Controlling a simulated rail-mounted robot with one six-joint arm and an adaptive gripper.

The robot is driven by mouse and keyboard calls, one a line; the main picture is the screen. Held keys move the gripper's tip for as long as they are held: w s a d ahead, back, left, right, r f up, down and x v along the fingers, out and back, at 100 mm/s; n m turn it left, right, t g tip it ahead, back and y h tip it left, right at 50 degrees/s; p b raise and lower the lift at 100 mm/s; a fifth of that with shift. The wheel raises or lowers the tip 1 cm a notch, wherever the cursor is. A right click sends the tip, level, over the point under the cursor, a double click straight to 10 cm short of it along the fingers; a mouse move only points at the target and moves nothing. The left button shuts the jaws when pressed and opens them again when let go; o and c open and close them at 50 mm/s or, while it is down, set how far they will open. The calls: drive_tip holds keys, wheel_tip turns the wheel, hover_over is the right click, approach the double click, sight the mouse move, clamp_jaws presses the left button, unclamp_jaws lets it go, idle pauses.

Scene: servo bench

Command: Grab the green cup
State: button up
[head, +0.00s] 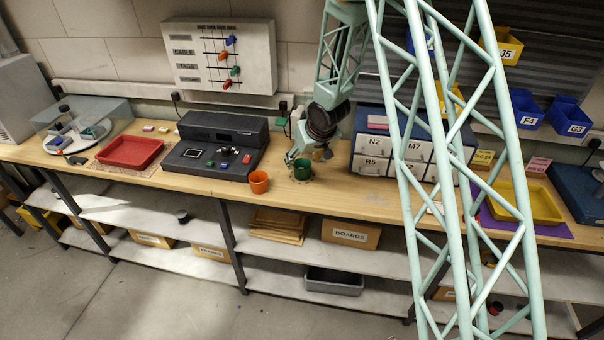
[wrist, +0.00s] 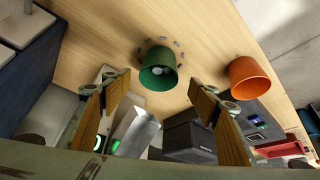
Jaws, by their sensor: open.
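The green cup (head: 302,169) stands on the wooden bench near its front edge, beside an orange cup (head: 258,182) to its left. In the wrist view the green cup (wrist: 158,70) sits beyond the fingertips, between the two finger lines, and something pale shows inside or behind its mouth. The orange cup (wrist: 250,78) is at the right there. My gripper (wrist: 160,90) is open and empty, its two fingers spread on either side. In the head view my gripper (head: 305,152) is just behind and above the green cup; contact cannot be told.
A black control console (head: 215,145) and a red tray (head: 130,152) lie left. A labelled drawer cabinet (head: 388,155) stands close on the right. A yellow tray (head: 528,203) is at the far right. Bare bench (head: 340,190) shows right of the green cup.

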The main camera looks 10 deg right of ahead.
sight(302, 165)
drive_tip(key=shift+f, duration=0.2)
idle(0.3)
drive_tip(key=shift+d+b+x, duration=0.2)
drive_tip(key=shift+b+x, duration=0.25)
drive_tip(key=shift+x, duration=2.1)
drive_tip(key=c, duration=1)
drive_tip(key=shift+o, duration=0.2)
